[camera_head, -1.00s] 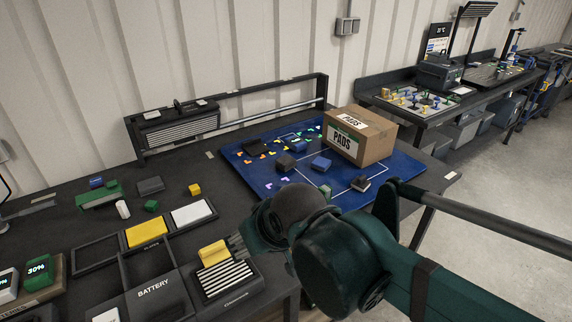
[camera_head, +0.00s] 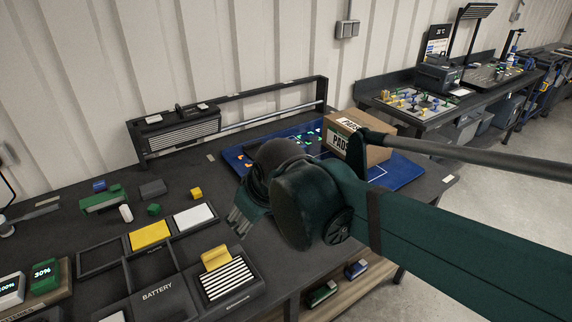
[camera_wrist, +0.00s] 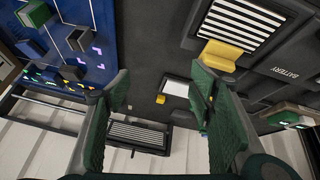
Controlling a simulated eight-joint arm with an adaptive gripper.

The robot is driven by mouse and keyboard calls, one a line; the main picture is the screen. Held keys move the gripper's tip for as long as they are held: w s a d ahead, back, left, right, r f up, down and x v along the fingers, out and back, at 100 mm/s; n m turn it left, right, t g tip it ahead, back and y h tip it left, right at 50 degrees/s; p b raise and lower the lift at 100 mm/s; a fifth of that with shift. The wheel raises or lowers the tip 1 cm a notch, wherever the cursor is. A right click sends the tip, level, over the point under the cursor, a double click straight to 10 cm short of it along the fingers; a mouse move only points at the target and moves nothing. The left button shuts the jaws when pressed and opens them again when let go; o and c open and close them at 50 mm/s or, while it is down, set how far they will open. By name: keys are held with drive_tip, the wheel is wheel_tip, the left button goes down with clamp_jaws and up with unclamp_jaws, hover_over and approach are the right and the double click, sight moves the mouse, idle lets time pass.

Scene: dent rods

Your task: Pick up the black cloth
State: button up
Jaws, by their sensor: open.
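My gripper (camera_head: 238,222) is open and empty, above the table to the right of the white pad (camera_head: 193,215). In the wrist view its two green fingers stand wide apart (camera_wrist: 160,76), with bare dark table between them. A divided black tray holds a yellow pad (camera_head: 150,235) and the white pad. Its dark compartments, such as the left one (camera_head: 99,256), look black inside; I cannot tell whether a black cloth lies there. A dark grey flat piece (camera_head: 152,188) lies behind the tray. No item is clearly a black cloth.
A blue mat (camera_head: 408,172) with a cardboard box (camera_head: 377,154) lies to the right, partly behind my arm. A low rack (camera_head: 180,132) stands at the back.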

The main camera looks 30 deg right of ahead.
drive_tip(key=w+d+r+n+g+p, duration=0.2)
drive_tip(key=w+d+n+p, duration=0.4)
drive_tip(key=w, duration=0.4)
drive_tip(key=w+d+r+n+g+p, duration=0.1)
drive_tip(key=w+d+r+n+p, duration=0.25)
drive_tip(key=w+d, duration=0.55)
drive_tip(key=w+d+f+n+g+p, duration=0.1)
drive_tip(key=w+d+f+n+p, duration=0.1)
drive_tip(key=d, duration=0.3)
drive_tip(key=w+d+f+n+g+p, duration=0.1)
drive_tip(key=w+d+f+n+p, duration=0.2)
drive_tip(key=w+d+f, duration=0.2)
drive_tip(key=w+d+f+n+g+p, duration=0.1)
drive_tip(key=w+d+f+n+p, duration=0.1)
drive_tip(key=w+d+f+p, duration=0.1)
drive_tip(key=shift+w+d+f+n, duration=0.15)
drive_tip(key=shift+w+d+f, duration=0.1)
drive_tip(key=shift+d, duration=0.25)
drive_tip(key=shift+w+d+f+n, duration=0.1)
drive_tip(key=shift+w+d+f, duration=0.15)
drive_tip(key=shift+d, duration=0.2)
drive_tip(key=shift+d+f+p, duration=0.35)
drive_tip(key=shift+f, duration=0.05)
drive_tip(key=shift+f, duration=1.3)
